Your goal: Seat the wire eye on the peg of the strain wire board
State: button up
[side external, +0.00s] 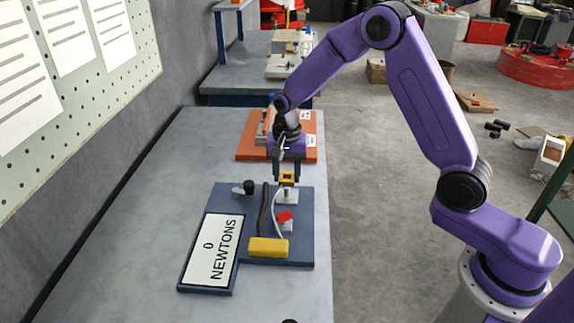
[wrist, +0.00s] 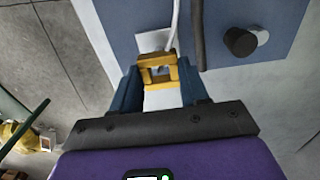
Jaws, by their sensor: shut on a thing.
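The strain wire board (side external: 222,197) is a blue panel flat on the bench, with a white plate (side external: 212,250) reading "0 NEWTONS". My gripper (side external: 287,180) is over its far right part, fingers down, shut on a yellow piece with an opening, which I take as the wire eye (side external: 287,177). In the wrist view the yellow piece (wrist: 172,74) sits between my blue fingers, and the white wire (wrist: 175,25) runs from it. A white pad (side external: 290,198) lies just below my gripper. I cannot make out the peg, or whether the eye touches anything.
A yellow block (side external: 268,248) is at the board's near edge, with a red piece (side external: 284,217) behind it. A dark strip (side external: 262,210) runs beside the wire. A black knob (side external: 250,187) stands at far left. An orange board (side external: 248,145) lies beyond. The bench left is clear.

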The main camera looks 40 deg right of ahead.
aim_at(287, 188)
jog(key=shift+f, duration=1.15)
jog(key=shift+f, duration=1.25)
dwell(0.9)
jog(key=o, duration=1.1)
jog(key=shift+o, duration=0.2)
notch_tip(287, 188, up, 18)
jog(key=shift+f, duration=0.25)
